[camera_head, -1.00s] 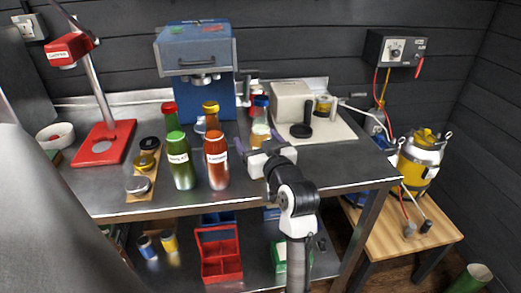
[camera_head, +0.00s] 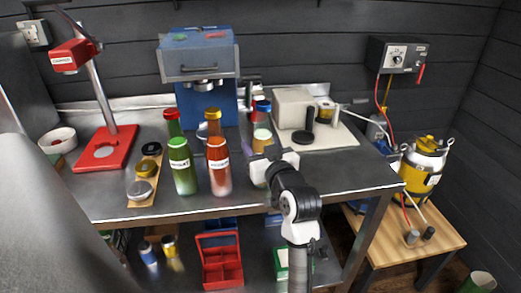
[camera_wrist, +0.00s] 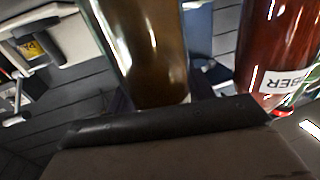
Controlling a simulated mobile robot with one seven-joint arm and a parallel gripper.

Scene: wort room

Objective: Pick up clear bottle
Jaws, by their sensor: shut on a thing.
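The clear bottle (camera_head: 262,133), with a pale label and a blue cap, stands upright near the middle of the bench, right of the amber-red bottle (camera_head: 218,168). My gripper (camera_head: 264,160) is shut on its lower part, coming from the front right; the fingers partly hide it. In the wrist view, the see-through, brown-tinted body of the clear bottle (camera_wrist: 145,50) rises directly beyond my gripper (camera_wrist: 165,122). The amber-red bottle (camera_wrist: 278,45) is close beside it there. I cannot tell whether the clear bottle's base is off the bench.
A green bottle (camera_head: 182,167) stands left of the amber-red one. A blue machine (camera_head: 202,65) is behind. A pale block-shaped device (camera_head: 293,108) is at back right. A red stand (camera_head: 104,150) and a wooden board with jars (camera_head: 143,188) are left. The bench's front right is clear.

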